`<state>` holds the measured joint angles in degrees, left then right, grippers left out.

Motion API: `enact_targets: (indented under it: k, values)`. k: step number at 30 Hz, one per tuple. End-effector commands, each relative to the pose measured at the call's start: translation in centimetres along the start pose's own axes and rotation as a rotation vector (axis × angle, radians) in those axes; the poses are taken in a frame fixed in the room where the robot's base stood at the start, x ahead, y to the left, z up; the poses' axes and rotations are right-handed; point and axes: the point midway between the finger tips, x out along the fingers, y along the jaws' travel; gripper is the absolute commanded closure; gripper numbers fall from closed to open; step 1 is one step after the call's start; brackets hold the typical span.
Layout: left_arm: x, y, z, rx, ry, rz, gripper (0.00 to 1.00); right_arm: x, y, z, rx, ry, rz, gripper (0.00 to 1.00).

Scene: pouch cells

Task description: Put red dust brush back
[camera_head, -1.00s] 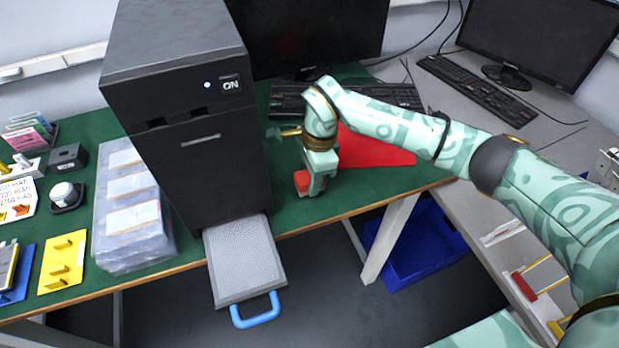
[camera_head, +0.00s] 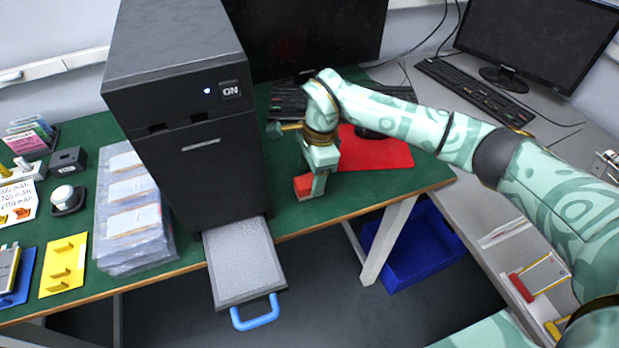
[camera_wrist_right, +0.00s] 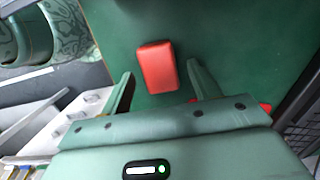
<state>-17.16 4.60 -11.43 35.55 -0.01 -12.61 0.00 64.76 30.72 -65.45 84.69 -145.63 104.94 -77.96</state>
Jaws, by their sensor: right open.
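A red block (camera_head: 303,184), which looks like the red dust brush, lies on the green table near its front edge, right of the black machine. It also shows in the right wrist view (camera_wrist_right: 157,67) as a rounded red block; no bristles can be seen. My right gripper (camera_head: 317,185) is directly at it, pointing down. In the right wrist view my right gripper (camera_wrist_right: 160,78) is open, with one finger on each side of the block and gaps between. My left gripper is out of view.
The black machine (camera_head: 187,120) stands left, its grey tray (camera_head: 243,262) sticking out past the table edge. A blue bin (camera_head: 415,250) is below. Stacked clear trays (camera_head: 133,215) stand left. A red-handled item (camera_head: 518,288) lies right.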

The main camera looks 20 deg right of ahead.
Motion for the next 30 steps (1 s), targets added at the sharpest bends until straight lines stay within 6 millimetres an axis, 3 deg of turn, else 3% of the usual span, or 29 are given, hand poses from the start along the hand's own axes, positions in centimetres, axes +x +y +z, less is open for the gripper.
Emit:
enact_targets:
  k: [1,6,12,30]
  values:
    - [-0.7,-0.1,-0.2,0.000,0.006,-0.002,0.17,-1.9,-0.1,0.0,-0.001,0.002,-0.007,0.39]
    - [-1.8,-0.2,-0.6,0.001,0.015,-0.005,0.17,-5.9,-0.1,0.1,0.000,0.001,-0.008,0.39]
    - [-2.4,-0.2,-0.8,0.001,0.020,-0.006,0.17,-8.8,0.0,0.0,0.000,0.000,-0.003,0.39]
    - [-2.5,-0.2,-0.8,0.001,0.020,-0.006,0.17,-9.2,0.0,0.1,0.001,-0.003,0.002,0.39]
